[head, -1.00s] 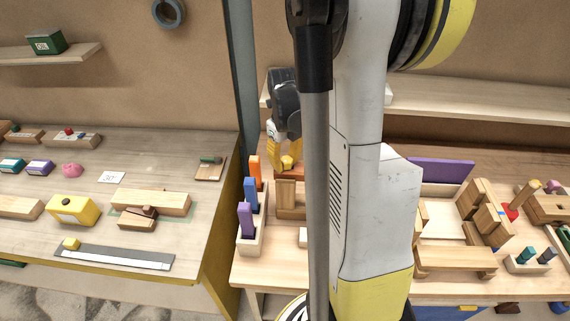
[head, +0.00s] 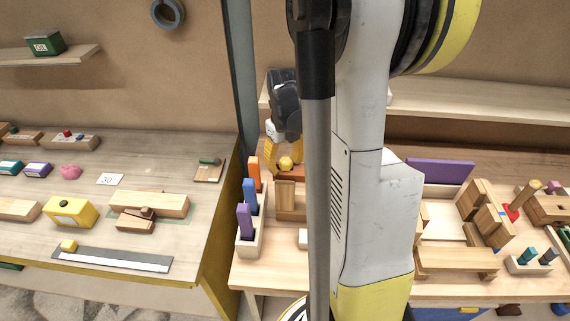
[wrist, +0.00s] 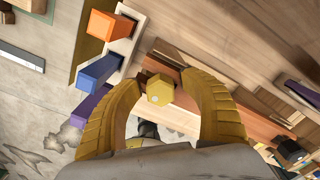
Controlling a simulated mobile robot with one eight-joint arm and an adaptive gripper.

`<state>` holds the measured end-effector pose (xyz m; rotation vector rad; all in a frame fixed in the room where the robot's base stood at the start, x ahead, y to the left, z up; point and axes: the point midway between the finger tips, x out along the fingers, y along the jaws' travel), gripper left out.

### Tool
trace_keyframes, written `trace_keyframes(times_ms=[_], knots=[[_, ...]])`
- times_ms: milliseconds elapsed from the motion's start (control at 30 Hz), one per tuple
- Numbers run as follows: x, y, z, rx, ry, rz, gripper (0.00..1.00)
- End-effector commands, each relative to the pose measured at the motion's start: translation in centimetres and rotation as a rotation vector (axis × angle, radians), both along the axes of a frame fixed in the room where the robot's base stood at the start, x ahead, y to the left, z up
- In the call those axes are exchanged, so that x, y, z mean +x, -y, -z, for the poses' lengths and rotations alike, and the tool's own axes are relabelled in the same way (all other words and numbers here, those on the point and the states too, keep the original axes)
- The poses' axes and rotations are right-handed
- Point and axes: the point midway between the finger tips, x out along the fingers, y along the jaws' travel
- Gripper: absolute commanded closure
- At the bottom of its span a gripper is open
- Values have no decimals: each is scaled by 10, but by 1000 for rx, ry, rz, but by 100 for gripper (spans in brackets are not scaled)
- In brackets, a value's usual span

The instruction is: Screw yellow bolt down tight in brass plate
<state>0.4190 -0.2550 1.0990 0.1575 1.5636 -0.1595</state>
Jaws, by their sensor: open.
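The yellow bolt (wrist: 160,90) shows its six-sided head between my fingers in the wrist view. In the head view the bolt (head: 285,163) stands over an orange-brown surface (head: 291,173) that may be the brass plate. My gripper (wrist: 163,88) is open, with one yellow ribbed finger on each side of the bolt head and gaps visible between. In the head view my gripper (head: 284,152) is just above and around the bolt. The bolt's shank and hole are hidden, so I cannot tell how deep it sits.
A wooden rack with orange (head: 254,174), blue (head: 251,195) and purple (head: 245,221) blocks stands close to the left of the bolt. A wooden block (head: 286,197) is in front of it. A shelf (head: 460,105) runs along the back wall. My arm hides the bench middle.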

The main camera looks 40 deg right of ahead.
Motion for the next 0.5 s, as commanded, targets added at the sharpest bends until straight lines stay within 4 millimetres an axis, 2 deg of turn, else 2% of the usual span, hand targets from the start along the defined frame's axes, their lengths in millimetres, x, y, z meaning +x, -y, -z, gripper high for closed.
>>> trace_keyframes(times_ms=[133, 367, 500], knots=[[-1, -1, 3, 0, 0, -244, 47], [-1, -2, 2, 0, -2, -424, 47], [-1, -3, 2, -1, -1, -639, 47]])
